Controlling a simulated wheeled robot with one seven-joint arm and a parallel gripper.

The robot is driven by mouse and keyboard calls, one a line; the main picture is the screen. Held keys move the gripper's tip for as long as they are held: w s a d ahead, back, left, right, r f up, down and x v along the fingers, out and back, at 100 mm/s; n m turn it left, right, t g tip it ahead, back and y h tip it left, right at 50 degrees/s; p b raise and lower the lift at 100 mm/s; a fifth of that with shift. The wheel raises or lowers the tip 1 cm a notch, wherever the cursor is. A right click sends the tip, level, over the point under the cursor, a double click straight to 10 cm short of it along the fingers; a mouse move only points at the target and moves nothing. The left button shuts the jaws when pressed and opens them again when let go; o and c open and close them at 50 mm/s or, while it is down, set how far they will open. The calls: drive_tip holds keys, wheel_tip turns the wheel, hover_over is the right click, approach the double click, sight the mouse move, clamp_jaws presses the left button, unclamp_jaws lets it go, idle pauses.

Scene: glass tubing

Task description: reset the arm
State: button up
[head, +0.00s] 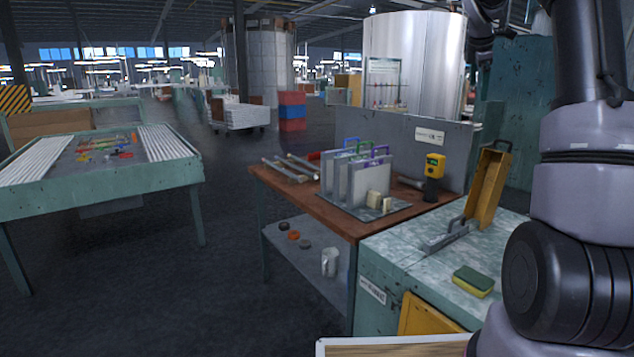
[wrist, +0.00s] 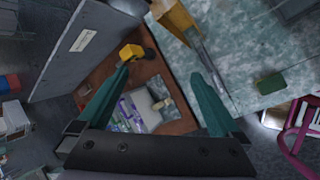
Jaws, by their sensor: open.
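My gripper (wrist: 160,95) shows in the wrist view with its two teal fingers spread wide and nothing between them. It hangs above the brown bench and the pale green cabinet top, apart from both. My arm (head: 585,180) fills the right side of the head view, bent near the top edge. The gripper's fingers cannot be made out in the head view.
A brown workbench (head: 300,203) holds upright grey plates (head: 365,180) and a yellow handheld device (head: 434,170). The cabinet top (head: 400,245) beside it carries a yellow metal box (head: 487,190) and a sponge (head: 473,281). A green table (head: 100,180) stands left, with open floor between.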

drive_tip(key=s+a+r+m+t+y, duration=0.1)
drive_tip(key=s+a+r+m, duration=0.1)
drive_tip(key=s+a+m, duration=0.5)
drive_tip(key=s+a+r+m+y, duration=0.25)
drive_tip(key=s+a, duration=0.55)
drive_tip(key=s, duration=0.5)
drive_tip(key=s+a+f+m, duration=0.3)
drive_tip(key=s, duration=0.3)
drive_tip(key=s+a+f+m+y, duration=0.1)
drive_tip(key=s+a+f+m, duration=0.2)
drive_tip(key=s, duration=0.4)
drive_tip(key=s+a+f+m+t+y, duration=0.1)
drive_tip(key=s+a+f+m, duration=0.2)
drive_tip(key=s+m, duration=0.2)
drive_tip(key=shift+s+a+f, duration=0.15)
drive_tip(key=shift+s, duration=1)
